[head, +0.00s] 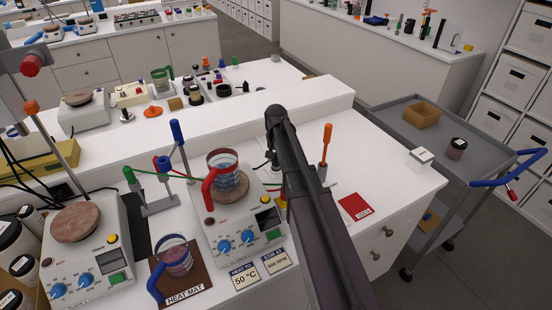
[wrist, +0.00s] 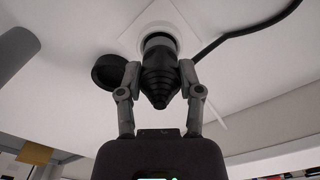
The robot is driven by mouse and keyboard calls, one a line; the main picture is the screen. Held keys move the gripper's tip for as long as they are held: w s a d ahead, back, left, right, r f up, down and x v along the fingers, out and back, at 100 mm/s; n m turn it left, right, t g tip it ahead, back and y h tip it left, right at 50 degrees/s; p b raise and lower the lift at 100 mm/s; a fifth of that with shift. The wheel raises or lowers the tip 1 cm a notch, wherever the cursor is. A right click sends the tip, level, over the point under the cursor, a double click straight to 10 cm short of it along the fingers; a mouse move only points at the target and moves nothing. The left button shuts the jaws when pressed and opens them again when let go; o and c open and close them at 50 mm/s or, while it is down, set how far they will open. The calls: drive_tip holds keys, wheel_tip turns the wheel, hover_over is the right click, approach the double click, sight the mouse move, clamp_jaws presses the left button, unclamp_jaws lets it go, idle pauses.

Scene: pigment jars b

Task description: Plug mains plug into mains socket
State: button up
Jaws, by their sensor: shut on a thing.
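In the wrist view my gripper (wrist: 160,75) is shut on the mains plug (wrist: 158,82), a dark plug with a black ribbed cone pointing back toward the camera. The plug's front end is at the round white mains socket (wrist: 158,30), set on a square white plate. The plug covers the socket's middle, so I cannot tell whether it is in or only against it. A black cable (wrist: 235,33) runs off to the upper right. In the head view my arm hides the socket, and I cannot make out the plug there.
A round black cap-like part (wrist: 110,72) sits left of the plug, close to my finger. In the head view a hotplate (head: 235,225) with a red-handled beaker (head: 222,168) stands left of my arm. An orange-handled tool (head: 326,145) stands right of it, near a red card (head: 355,207).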

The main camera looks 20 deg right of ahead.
drive_tip(key=shift+f+b, duration=0.65)
drive_tip(key=shift+f, duration=0.1)
drive_tip(key=o, duration=1.2)
drive_tip(key=shift+r, duration=0.2)
wheel_tip(320, 180, up, 8)
drive_tip(key=p, duration=0.8)
drive_tip(key=shift+r+p, duration=0.1)
drive_tip(key=shift+p, duration=0.25)
drive_tip(key=shift+d, duration=0.2)
drive_tip(key=shift+w+d+r+p, duration=0.1)
drive_tip(key=shift+d+r+p, duration=0.1)
drive_tip(key=shift+d, duration=1.1)
drive_tip(key=shift+w+d+r+p, duration=0.1)
drive_tip(key=shift+d+r+p, duration=0.1)
drive_tip(key=shift+d, duration=1.05)
drive_tip(key=shift+w+d+r+p, duration=0.1)
drive_tip(key=shift+d+r+p, duration=0.1)
drive_tip(key=shift+d, duration=1.1)
drive_tip(key=shift+r, duration=0.1)
